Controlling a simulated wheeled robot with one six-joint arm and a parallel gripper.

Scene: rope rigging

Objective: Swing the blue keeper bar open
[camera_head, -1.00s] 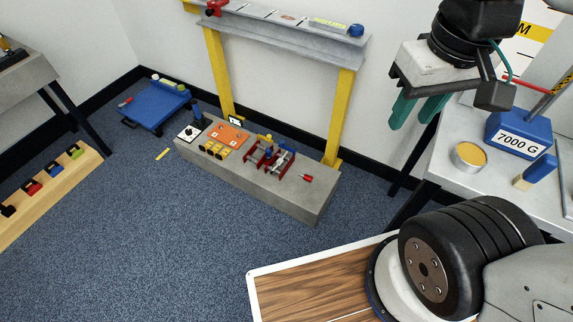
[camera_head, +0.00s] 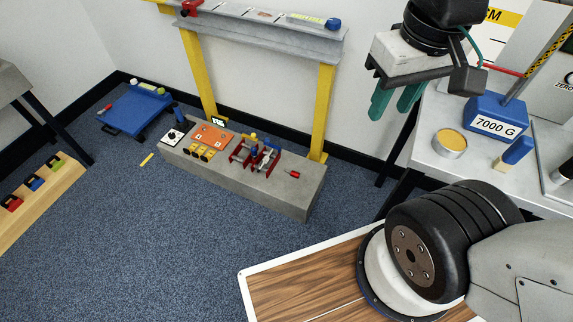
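The red rigging fixture (camera_head: 256,157) stands on the low grey beam (camera_head: 245,180). A small blue part (camera_head: 267,153) shows among its red uprights; it looks like the keeper bar, but it is too small to tell how it sits. A yellow piece (camera_head: 253,137) rises at the fixture's back. My gripper (camera_head: 396,102) hangs at the upper right with its teal fingers pointing down and apart, nothing between them. It is well away from the fixture, in front of the wall and near the right-hand table.
A yellow-legged gantry (camera_head: 326,110) stands behind the beam. An orange panel (camera_head: 212,136) and a red-handled tool (camera_head: 292,174) are on the beam. The right-hand table (camera_head: 432,173) carries a blue 7000 G block (camera_head: 497,120) and a tin (camera_head: 449,144). The blue carpet (camera_head: 150,240) in front is clear.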

